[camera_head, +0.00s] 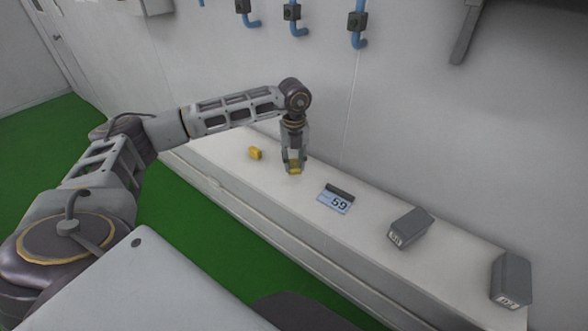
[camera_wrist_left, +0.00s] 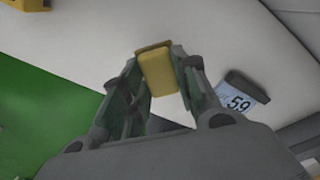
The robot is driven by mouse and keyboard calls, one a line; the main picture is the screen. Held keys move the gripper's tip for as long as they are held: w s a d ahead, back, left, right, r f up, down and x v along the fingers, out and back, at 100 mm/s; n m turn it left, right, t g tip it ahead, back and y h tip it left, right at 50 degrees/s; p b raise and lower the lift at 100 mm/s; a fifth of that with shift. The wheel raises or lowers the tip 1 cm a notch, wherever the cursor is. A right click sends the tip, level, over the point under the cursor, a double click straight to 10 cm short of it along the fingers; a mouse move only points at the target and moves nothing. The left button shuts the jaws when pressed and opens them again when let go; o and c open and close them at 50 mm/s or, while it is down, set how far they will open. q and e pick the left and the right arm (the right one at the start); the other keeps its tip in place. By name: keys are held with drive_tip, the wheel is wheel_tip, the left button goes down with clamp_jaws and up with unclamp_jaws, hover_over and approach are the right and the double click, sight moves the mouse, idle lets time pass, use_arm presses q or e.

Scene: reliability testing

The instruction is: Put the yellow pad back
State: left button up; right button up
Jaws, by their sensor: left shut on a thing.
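A yellow pad (camera_wrist_left: 158,72) is held between the fingers of my left gripper (camera_wrist_left: 157,78), which is shut on it. In the head view the left gripper (camera_head: 294,166) points down over the white bench, with the yellow pad (camera_head: 295,170) at its tips. I cannot tell whether the pad touches the bench top. A second yellow block (camera_head: 255,153) lies on the bench to the left of the gripper. Part of a yellow thing also shows in the top left corner of the wrist view (camera_wrist_left: 24,4). My right gripper is not in view.
The long white bench (camera_head: 222,152) runs along the wall. A display reading 59 (camera_head: 335,202) lies right of the gripper. Two grey boxes (camera_head: 410,228) (camera_head: 512,279) stand further right. Blue pipes (camera_head: 358,30) are on the wall above. The floor (camera_head: 200,255) is green.

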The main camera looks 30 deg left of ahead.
sight(294, 163)
use_arm(q)
drive_tip(key=shift+f, duration=0.1)
drive_tip(key=shift+f+p, duration=0.35)
drive_tip(key=shift+f, duration=1.4)
drive_tip(key=shift+f, duration=0.15)
drive_tip(key=o, duration=0.9)
